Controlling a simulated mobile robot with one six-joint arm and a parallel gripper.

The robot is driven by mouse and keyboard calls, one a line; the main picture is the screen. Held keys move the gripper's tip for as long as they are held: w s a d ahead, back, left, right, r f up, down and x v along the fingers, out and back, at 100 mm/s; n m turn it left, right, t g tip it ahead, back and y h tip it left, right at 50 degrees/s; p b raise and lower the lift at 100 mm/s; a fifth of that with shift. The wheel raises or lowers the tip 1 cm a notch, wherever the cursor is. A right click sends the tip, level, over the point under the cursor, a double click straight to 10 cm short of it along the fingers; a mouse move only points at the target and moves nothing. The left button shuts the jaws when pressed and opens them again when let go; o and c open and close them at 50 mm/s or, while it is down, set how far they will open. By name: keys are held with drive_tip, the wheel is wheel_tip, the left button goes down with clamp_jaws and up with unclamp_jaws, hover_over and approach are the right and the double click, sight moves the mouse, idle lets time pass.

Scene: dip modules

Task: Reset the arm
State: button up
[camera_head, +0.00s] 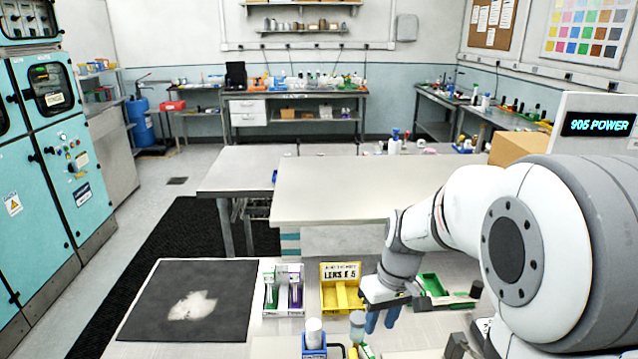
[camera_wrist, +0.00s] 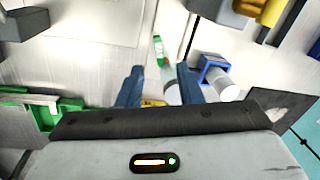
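My arm reaches in from the right in the head view. My gripper (camera_head: 382,322) points down over the workbench, with blue fingers, in front of the yellow bin. In the wrist view my gripper (camera_wrist: 160,80) has its two blue fingers apart. A green-and-white item (camera_wrist: 159,52) shows beyond and between them, seemingly on the bench below, not clearly touched by either finger.
A yellow bin (camera_head: 328,296), a green tray (camera_head: 433,285) and a white holder (camera_head: 270,308) with green and purple modules stand nearby. A blue holder (camera_head: 312,351) with a white cylinder (camera_head: 314,331) is at the front. A dark mat (camera_head: 150,300) lies left.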

drive_tip(key=s+r+m+t+h, duration=0.1)
drive_tip(key=s+r+m+t, duration=0.2)
drive_tip(key=s+r, duration=0.4)
drive_tip(key=s, duration=0.7)
drive_tip(key=shift+d+r+m+t+h, duration=0.15)
drive_tip(key=shift+m+t+h, duration=0.15)
drive_tip(key=shift+o, duration=0.4)
idle(0.9)
